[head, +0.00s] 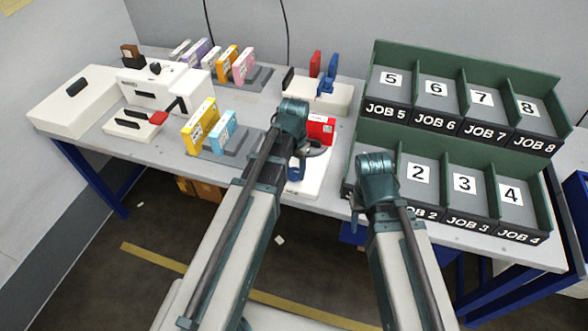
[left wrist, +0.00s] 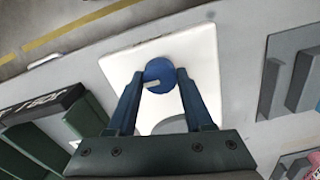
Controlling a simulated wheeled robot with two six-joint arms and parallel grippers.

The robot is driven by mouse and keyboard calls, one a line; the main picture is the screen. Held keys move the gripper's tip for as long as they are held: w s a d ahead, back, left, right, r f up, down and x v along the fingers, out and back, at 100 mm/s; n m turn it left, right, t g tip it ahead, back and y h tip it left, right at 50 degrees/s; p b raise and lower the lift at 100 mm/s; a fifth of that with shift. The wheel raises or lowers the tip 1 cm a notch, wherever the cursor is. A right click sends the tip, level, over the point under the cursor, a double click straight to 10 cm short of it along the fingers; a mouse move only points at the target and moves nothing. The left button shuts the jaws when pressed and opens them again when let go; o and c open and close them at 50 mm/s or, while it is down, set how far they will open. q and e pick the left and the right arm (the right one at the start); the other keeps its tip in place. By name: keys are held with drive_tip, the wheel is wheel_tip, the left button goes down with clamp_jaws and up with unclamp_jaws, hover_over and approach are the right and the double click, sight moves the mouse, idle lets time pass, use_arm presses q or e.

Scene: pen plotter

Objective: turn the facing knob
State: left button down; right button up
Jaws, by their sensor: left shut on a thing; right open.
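The facing knob (left wrist: 158,75) is a round blue knob with a pale pointer mark, on a white plate (left wrist: 196,45). In the left wrist view it sits between the two fingertips of my left gripper (left wrist: 158,78), which is shut on it. In the head view my left gripper (head: 297,168) reaches down over the white plate (head: 312,180); a bit of blue shows there, mostly hidden by the arm. My right gripper (head: 358,198) hangs at the front left corner of the green rack, open, its fingers largely hidden behind its wrist.
A red box (head: 320,129) stands just behind the plate. The green job rack (head: 460,130) with numbered bays fills the right. Yellow and light-blue boxes (head: 202,124) stand to the left, with a white machine (head: 150,85) further left. The table's front edge is close.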

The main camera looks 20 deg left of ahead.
sight(294, 171)
use_arm(q)
drive_tip(key=shift+c, duration=1.5)
unclamp_jaws()
drive_tip(key=shift+r, duration=0.1)
wheel_tip(294, 171, up, 14)
drive_tip(key=p, duration=1.4)
drive_tip(key=shift+f, duration=0.25)
drive_tip(key=s+d+m+y, duration=0.1)
drive_tip(key=s+d, duration=0.9)
drive_tip(key=s, duration=0.3)
drive_tip(key=shift+d, duration=0.3)
